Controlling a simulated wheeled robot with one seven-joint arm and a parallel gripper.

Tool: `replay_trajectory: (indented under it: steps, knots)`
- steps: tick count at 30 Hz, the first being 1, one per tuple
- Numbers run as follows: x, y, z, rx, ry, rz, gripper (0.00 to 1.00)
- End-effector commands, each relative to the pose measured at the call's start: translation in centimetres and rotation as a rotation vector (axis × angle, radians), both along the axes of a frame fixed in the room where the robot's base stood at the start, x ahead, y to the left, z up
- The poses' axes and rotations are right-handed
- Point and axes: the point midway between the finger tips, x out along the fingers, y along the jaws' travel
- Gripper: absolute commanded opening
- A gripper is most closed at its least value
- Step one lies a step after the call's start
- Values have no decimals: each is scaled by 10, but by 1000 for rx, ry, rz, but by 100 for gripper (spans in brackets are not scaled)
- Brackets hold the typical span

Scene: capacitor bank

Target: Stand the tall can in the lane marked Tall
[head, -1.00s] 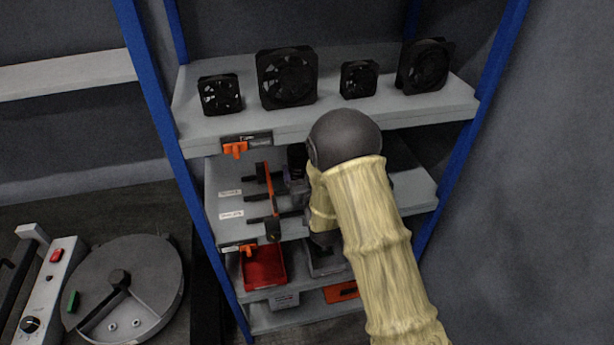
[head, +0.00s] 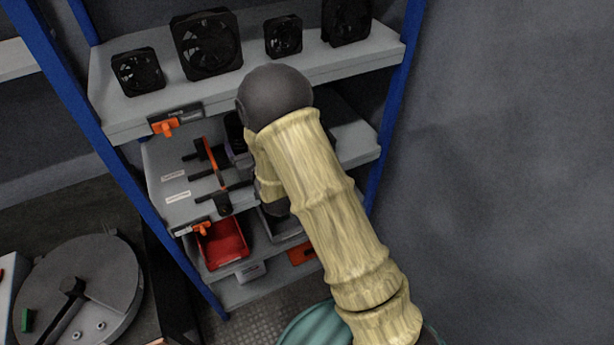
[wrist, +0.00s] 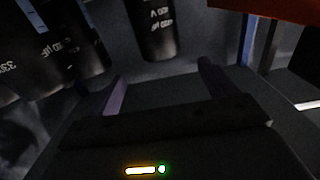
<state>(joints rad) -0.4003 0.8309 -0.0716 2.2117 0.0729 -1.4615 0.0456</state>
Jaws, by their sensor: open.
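My gripper (wrist: 160,75) is open in the wrist view, its two fingers apart with nothing between the pads. A dark can with pale lettering (wrist: 160,28) stands just beyond the fingertips, lined up with the gap. More dark cans show at the left, one (wrist: 76,38) near and another (wrist: 28,50) at the edge. Which can is the tall one I cannot tell. In the head view my arm reaches into the middle shelf (head: 345,140) and hides the gripper. Black lane dividers with an orange bar (head: 211,160) stand there beside two small white labels (head: 176,197), too small to read.
Several black fans, one large (head: 206,43), stand on the upper shelf. Below are a red bin (head: 222,243) and a grey bin. Blue posts (head: 395,110) frame the rack. A round grey machine (head: 80,290) sits on the dark bench at left.

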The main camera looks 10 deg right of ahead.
Motion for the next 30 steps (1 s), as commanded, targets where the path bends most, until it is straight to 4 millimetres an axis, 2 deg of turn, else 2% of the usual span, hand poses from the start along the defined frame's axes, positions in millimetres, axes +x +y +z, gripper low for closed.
replay_trajectory:
  steps: [4, 8, 17, 23, 30]
  knots:
    - [0, -11, 4, -12, 58, -20, 84]
    - [-4, -32, 6, -36, 176, -52, 84]
    - [-38, -82, 7, -90, 481, -121, 84]
    - [-87, -119, 9, -124, 720, -164, 84]
    - [-173, -159, 14, -158, 1030, -210, 84]
